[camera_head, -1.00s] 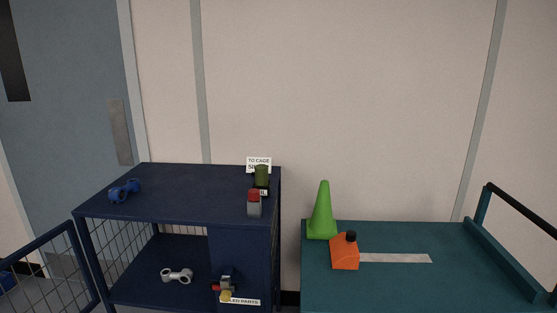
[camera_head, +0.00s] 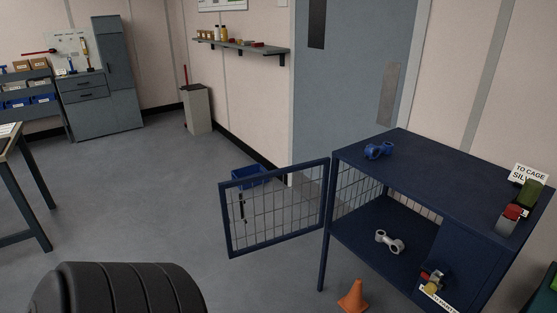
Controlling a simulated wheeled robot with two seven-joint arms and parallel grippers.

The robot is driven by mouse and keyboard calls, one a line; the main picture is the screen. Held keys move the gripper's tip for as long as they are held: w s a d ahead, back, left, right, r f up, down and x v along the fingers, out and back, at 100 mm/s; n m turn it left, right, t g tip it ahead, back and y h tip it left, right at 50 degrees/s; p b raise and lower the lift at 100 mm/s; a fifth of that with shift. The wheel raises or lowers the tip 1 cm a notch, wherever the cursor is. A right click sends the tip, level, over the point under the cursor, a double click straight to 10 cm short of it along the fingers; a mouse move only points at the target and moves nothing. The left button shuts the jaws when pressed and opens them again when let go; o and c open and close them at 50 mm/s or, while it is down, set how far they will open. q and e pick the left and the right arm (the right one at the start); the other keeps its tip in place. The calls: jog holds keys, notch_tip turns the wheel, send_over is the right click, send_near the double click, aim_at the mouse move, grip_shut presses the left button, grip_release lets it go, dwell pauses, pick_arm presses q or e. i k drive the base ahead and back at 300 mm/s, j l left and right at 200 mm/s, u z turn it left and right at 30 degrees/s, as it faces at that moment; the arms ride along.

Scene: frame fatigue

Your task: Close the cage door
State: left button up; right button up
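The blue cage (camera_head: 420,163) stands at the right of the head view. Its mesh door (camera_head: 229,221) is swung wide open to the left, hinged at the cage's front left post. Inside the cage a silver two-ringed part (camera_head: 389,242) lies on the shelf. A small red and yellow item (camera_head: 433,279) sits by a partly cut-off sign at the lower front. A blue two-ringed part (camera_head: 379,151) lies on the cage top. Neither of my grippers shows in the view.
An orange cone (camera_head: 353,297) stands on the floor before the cage. A blue bin (camera_head: 250,177) sits behind the open door. A grey waste bin (camera_head: 197,109) stands by the wall and a workbench (camera_head: 22,176) at the left. The floor between is clear.

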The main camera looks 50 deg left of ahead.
aim_at(326, 161)
jog(key=k+z, duration=0.15)
jog(key=k, duration=0.45)
jog(key=k+l+z, duration=0.15)
jog(key=k, duration=0.4)
jog(key=j+z, duration=0.85)
jog(key=j, duration=0.2)
jog(key=k+j, duration=0.1)
jog(key=j, duration=0.65)
jog(key=k+j, duration=0.1)
jog(key=j, duration=0.6)
jog(key=k+j, duration=0.1)
jog(key=j, duration=1.35)
jog(key=k+j, duration=0.15)
jog(key=j, duration=0.6)
jog(key=k+j, duration=0.1)
jog(key=j, duration=0.65)
jog(key=k+j, duration=0.1)
jog(key=j, duration=0.6)
jog(key=k+j, duration=0.2)
jog(key=k+j+z, duration=0.1)
jog(key=k+j, duration=0.15)
jog(key=j, duration=0.2)
